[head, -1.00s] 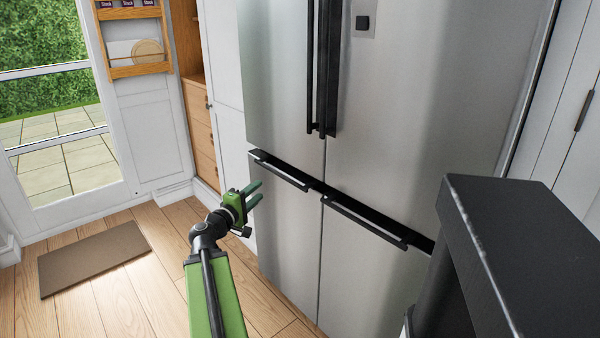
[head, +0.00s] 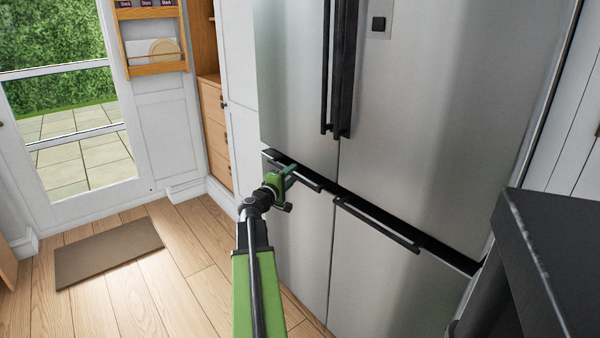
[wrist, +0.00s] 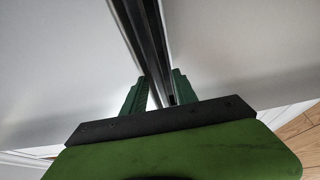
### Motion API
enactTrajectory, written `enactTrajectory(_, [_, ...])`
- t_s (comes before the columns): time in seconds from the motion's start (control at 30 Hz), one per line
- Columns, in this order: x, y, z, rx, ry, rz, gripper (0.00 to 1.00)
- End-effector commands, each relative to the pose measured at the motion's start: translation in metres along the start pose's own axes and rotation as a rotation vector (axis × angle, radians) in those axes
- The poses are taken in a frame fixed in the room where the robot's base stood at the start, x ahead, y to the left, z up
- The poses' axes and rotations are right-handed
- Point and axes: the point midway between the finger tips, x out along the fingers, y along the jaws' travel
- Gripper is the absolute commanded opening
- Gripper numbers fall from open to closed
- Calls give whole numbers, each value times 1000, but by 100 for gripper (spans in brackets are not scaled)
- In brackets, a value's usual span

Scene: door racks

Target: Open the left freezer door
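The left freezer door (head: 305,240) is the lower left steel panel of the fridge and is shut. Its black bar handle (head: 309,182) runs along its top edge. My green gripper (head: 289,174) is at the left part of this handle in the head view. In the wrist view the two green fingers of my gripper (wrist: 160,88) stand apart, one on each side of the dark handle bar (wrist: 150,45). The fingers look open around the bar. Whether either finger touches it is hard to tell.
The right freezer door (head: 385,280) with its own handle (head: 378,223) is shut beside it. The upper fridge doors (head: 300,90) are shut. A white cabinet wall (head: 240,120) stands left of the fridge. Wooden floor (head: 180,260) and a brown mat (head: 108,252) lie at left.

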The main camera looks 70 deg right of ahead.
Motion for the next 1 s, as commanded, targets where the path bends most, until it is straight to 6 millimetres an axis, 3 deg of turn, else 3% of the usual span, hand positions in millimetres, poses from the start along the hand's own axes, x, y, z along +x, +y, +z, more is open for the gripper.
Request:
enactTrajectory(0.33, [12,0,7,0,-11,0,33])
enactTrajectory(0.6, [14,0,11,0,-17,0,0])
enactTrajectory(1.0, [15,0,12,0,-20,0,0])
